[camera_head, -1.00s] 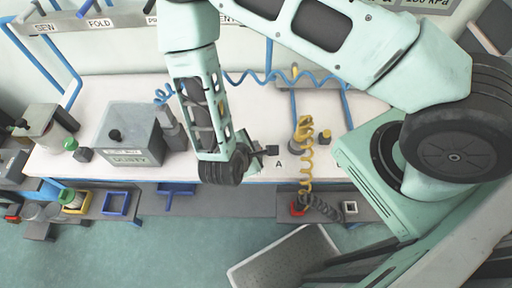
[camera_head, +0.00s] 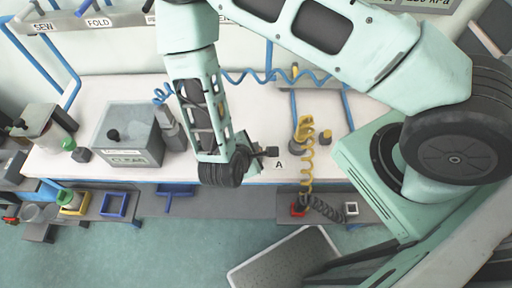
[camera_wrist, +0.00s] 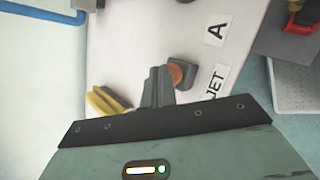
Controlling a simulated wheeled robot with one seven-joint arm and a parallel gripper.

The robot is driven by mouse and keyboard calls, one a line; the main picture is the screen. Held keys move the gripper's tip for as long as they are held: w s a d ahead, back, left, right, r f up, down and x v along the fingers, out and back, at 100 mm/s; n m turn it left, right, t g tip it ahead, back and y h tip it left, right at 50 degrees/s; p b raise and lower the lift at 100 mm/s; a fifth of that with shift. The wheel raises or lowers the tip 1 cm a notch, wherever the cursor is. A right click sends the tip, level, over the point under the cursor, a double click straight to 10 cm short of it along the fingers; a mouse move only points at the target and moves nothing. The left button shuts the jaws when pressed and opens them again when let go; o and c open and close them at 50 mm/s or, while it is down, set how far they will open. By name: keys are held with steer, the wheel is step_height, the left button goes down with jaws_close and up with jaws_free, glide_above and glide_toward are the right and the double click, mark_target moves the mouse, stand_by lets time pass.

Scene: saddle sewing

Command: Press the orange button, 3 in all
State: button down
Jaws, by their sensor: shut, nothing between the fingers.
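The orange button (camera_wrist: 176,75) shows in the wrist view as a dull orange round cap on a dark housing, beside the labels JET and A. My gripper (camera_wrist: 158,86) is shut and empty. Its fingertips are just left of the button and overlap its edge in the picture; I cannot tell whether they touch it. In the head view, my wrist hangs low over the table's front edge, left of the A label. The orange cap cannot be made out there.
A grey box (camera_head: 128,158) labelled CLEAN stands left on the white table (camera_head: 225,100). A yellow nozzle with a coiled hose (camera_head: 308,165) stands right of my wrist. A yellow piece (camera_wrist: 107,101) lies left of my fingers.

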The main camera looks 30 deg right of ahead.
steer(key=shift+r, duration=0.15)
steer(key=shift+r+p, duration=0.3)
steer(key=shift+r, duration=0.5)
steer(key=shift+r+p, duration=1.2)
steer(key=shift+r, duration=1.35)
